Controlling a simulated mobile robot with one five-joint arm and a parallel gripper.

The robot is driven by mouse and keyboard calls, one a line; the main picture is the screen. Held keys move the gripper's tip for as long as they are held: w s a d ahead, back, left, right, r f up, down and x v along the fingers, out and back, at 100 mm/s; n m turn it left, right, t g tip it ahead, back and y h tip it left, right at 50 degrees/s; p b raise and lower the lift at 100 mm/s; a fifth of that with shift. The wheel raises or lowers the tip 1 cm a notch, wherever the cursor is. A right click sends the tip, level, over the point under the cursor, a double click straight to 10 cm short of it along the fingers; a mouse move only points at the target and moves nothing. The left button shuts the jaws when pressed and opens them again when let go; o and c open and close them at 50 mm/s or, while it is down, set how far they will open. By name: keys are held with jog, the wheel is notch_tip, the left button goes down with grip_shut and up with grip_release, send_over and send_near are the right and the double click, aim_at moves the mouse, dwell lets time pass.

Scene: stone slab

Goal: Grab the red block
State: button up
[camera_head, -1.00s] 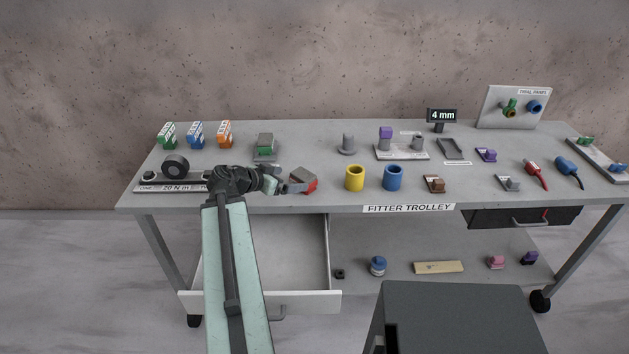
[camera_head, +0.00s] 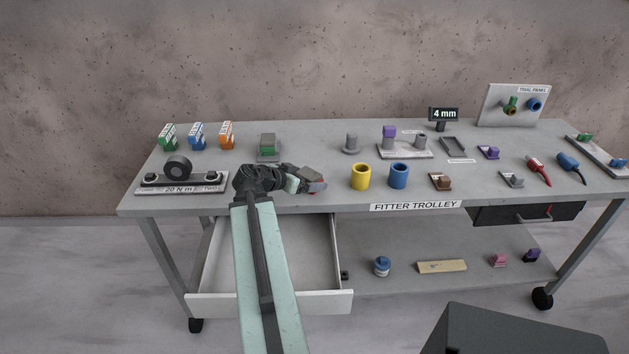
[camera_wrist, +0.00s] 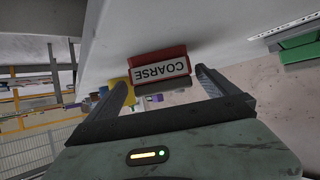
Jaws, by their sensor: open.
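The red block (camera_wrist: 157,61) shows in the wrist view, with a white label reading COARSE upside down, ahead of and roughly between my fingertips. My gripper (camera_wrist: 162,78) is open, one finger on each side, with bare space between them. I cannot tell whether either finger touches the block. In the head view the red block (camera_head: 318,189) is mostly hidden; a red edge shows under a grey top at the front of the trolley top. My gripper (camera_head: 306,182) is right beside it, coming from the left.
On the trolley top (camera_head: 330,207), a yellow cup (camera_head: 361,177) and a blue cup (camera_head: 398,176) stand right of the block. A green-and-grey block (camera_head: 268,147) stands behind my arm. The torque plate (camera_head: 182,189) lies left. An open drawer (camera_head: 270,303) is below.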

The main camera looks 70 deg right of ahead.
aim_at(308, 173)
jog(key=shift+s+d+f+b, duration=0.25)
jog(key=shift+d+f+b, duration=0.1)
jog(key=shift+d+f, duration=0.35)
jog(key=shift+d, duration=0.2)
jog(key=shift+w+a, duration=0.15)
jog(key=shift+w, duration=0.15)
jog(key=c, duration=1.8)
jog(key=shift+o, duration=0.2)
notch_tip(308, 173, up, 10)
jog(key=p, duration=1)
jog(key=shift+r, duration=0.15)
